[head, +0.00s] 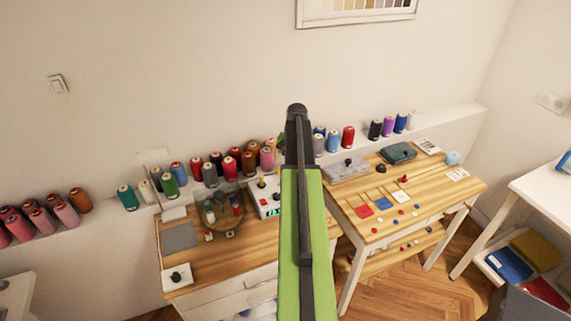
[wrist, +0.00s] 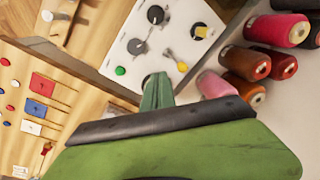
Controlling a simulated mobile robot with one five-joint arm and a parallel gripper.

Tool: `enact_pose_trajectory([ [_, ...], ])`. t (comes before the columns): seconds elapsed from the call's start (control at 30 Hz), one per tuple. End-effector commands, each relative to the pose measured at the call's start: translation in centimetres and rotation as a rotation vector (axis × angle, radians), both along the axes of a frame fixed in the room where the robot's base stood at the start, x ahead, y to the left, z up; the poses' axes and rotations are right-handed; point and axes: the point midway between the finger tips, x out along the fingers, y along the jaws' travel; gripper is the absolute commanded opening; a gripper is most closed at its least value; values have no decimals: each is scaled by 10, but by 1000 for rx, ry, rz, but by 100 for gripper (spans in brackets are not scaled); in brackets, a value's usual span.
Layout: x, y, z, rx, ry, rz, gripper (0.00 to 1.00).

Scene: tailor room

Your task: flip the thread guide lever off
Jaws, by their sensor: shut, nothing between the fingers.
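A white control box (wrist: 165,38) stands beyond my fingers in the wrist view. It carries two black knobs, a green button, a yellow-topped knob and a small toggle-like lever (wrist: 175,58) with a metal stem and yellow at its base. This may be the thread guide lever; I cannot read a label or its setting. My gripper (wrist: 157,88) is shut and empty, its tip in front of the box's lower edge. I cannot tell whether it touches the box. In the head view the box (head: 262,198) is partly hidden behind my arm.
Thread spools (wrist: 245,62) lie close to the right of the box in the wrist view. The left wooden table (head: 215,262) holds a grey pad and a round tray of small items. The right table (head: 365,228) holds colored squares and buttons. A spool shelf (head: 440,123) runs along the wall.

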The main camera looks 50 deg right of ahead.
Motion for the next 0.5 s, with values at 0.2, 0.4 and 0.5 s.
enact_pose_trajectory([
  [0.2, -1, -12, 53, 0, 0, 0, 0],
  [0.4, 7, -18, 94, 0, 0, 1, 0],
  [0.5, 10, -19, 105, 0, 0, 1, 0],
])
